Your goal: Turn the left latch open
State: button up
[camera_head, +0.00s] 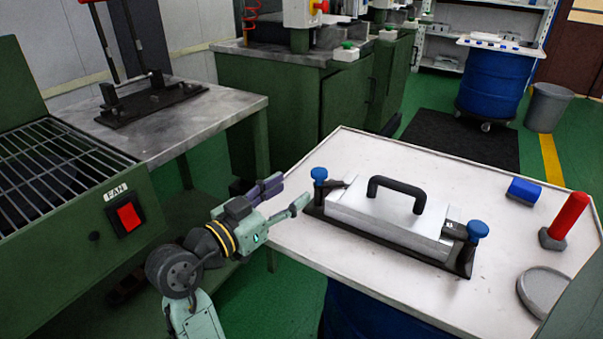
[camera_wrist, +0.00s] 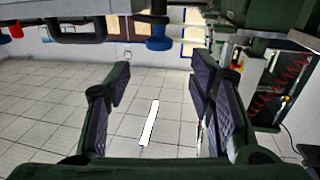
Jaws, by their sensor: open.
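The mould (camera_head: 385,215) is a pale metal block with a black arched handle (camera_head: 397,183), on a dark base plate. The left latch (camera_head: 319,174) has a blue knob and stands at the mould's left end; a matching right latch (camera_head: 477,230) is at the other end. My gripper (camera_head: 288,195) is open and empty, just left of the left latch and apart from it, fingers pointing towards it. In the wrist view a blue knob (camera_wrist: 159,42) appears upside down, beyond the fingertips and roughly centred between the fingers of my gripper (camera_wrist: 160,78).
The white table (camera_head: 345,150) carries the mould. A green machine with a grille and red switch (camera_head: 128,216) stands left of my arm.

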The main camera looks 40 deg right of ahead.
aim_at(316, 174)
jog(key=p+x, duration=0.1)
jog(key=x, duration=0.8)
jog(key=shift+s+r+p, duration=0.1)
jog(key=shift+p, duration=0.25)
jog(key=shift+w+d, duration=0.2)
jog(key=shift+d, duration=0.4)
jog(key=shift+c, duration=0.4)
jog(key=c, duration=1.1)
